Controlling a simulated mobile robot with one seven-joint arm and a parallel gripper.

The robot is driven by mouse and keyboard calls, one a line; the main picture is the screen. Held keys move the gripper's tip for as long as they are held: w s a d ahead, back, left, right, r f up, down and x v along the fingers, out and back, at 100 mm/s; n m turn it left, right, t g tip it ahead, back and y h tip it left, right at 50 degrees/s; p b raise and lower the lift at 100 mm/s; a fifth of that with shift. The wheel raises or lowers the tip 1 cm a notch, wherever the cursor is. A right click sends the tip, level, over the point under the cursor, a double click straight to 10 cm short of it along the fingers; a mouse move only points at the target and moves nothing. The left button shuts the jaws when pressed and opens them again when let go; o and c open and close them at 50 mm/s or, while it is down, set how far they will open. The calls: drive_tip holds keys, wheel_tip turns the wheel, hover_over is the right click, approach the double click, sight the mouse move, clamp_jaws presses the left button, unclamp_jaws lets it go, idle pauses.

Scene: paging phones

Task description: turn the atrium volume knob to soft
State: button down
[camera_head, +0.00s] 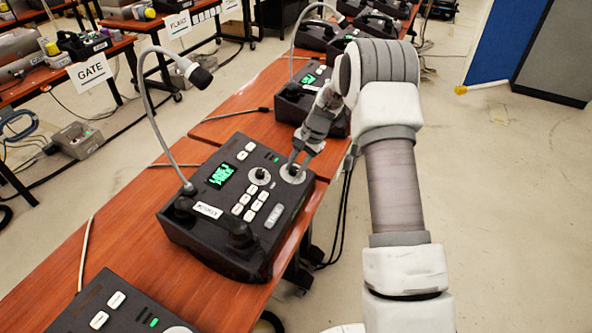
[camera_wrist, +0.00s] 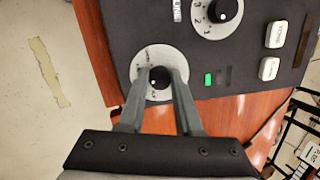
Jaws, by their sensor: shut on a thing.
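A black paging phone (camera_head: 180,232) with a green display stands on the wooden table, and its name label is too blurred to read. A black round knob (camera_head: 292,170) on a pale dial sits at its far right corner. My gripper (camera_head: 291,168) reaches down onto this knob. In the wrist view the knob (camera_wrist: 160,78) sits between my two grey fingertips (camera_wrist: 159,77), which are shut on its sides. The white dial plate (camera_wrist: 152,53) has small markings that I cannot read. I cannot tell where the knob points.
A second knob (camera_wrist: 227,8) with a numbered dial and white buttons (camera_wrist: 276,34) are close by on the same panel. A gooseneck microphone (camera_head: 146,90) rises at the phone's left. Another phone (camera_head: 290,104) stands behind, and one more (camera_head: 75,318) in front.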

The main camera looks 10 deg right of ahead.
drive_tip(key=shift+n+b, duration=0.45)
drive_tip(key=shift+n, duration=1.15)
drive_tip(key=c, duration=0.9)
unclamp_jaws()
drive_tip(key=shift+o, duration=0.2)
drive_tip(key=w+p+v, duration=0.1)
drive_tip(key=v, duration=1.6)
drive_tip(key=shift+s+r, duration=0.25)
drive_tip(key=shift+r, duration=0.1)
drive_tip(key=shift+a, duration=0.1)
